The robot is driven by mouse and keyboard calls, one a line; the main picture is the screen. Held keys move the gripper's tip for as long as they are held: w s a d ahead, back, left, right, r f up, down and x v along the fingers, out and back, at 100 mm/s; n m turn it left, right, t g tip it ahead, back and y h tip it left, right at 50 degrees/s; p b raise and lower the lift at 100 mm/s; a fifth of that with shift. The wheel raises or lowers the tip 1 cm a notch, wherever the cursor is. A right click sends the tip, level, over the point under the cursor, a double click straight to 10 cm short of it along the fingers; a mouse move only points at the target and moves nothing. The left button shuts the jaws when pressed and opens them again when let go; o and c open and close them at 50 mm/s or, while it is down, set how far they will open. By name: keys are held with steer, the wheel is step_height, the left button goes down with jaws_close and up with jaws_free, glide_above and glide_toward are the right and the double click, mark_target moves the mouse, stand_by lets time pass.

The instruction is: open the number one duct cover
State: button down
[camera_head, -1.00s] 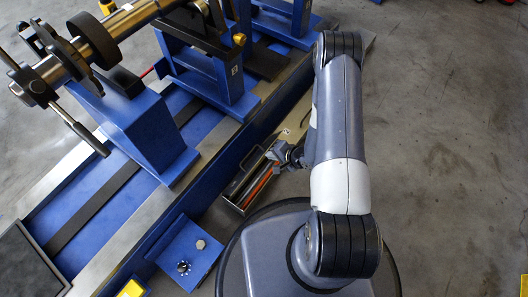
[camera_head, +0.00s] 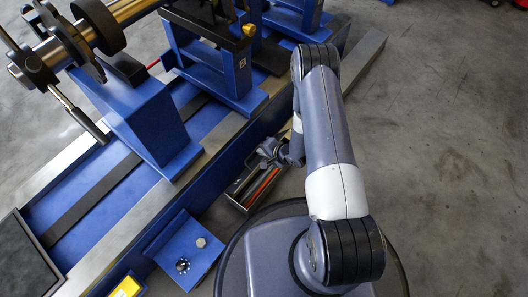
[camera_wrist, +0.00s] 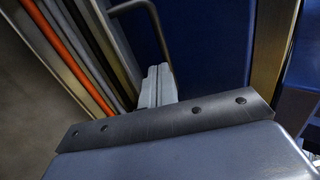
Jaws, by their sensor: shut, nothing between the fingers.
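I cannot tell whether the fingers touch anything. I cannot make out a duct cover marked number one in either view.
The blue machine (camera_head: 150,120) carries a shaft with discs (camera_head: 98,25) on its pedestals. A blue panel with two knobs (camera_head: 187,250) stands at its front, and a yellow block (camera_head: 127,288) lies at the bottom left. Grey floor (camera_head: 440,150) to the right is clear.

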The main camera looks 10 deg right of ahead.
steer(key=shift+w+a+r+g+h+p, duration=0.35)
steer(key=shift+w+a+g+h+p, duration=0.1)
steer(key=shift+p, duration=0.2)
steer(key=shift+w+a, duration=0.45)
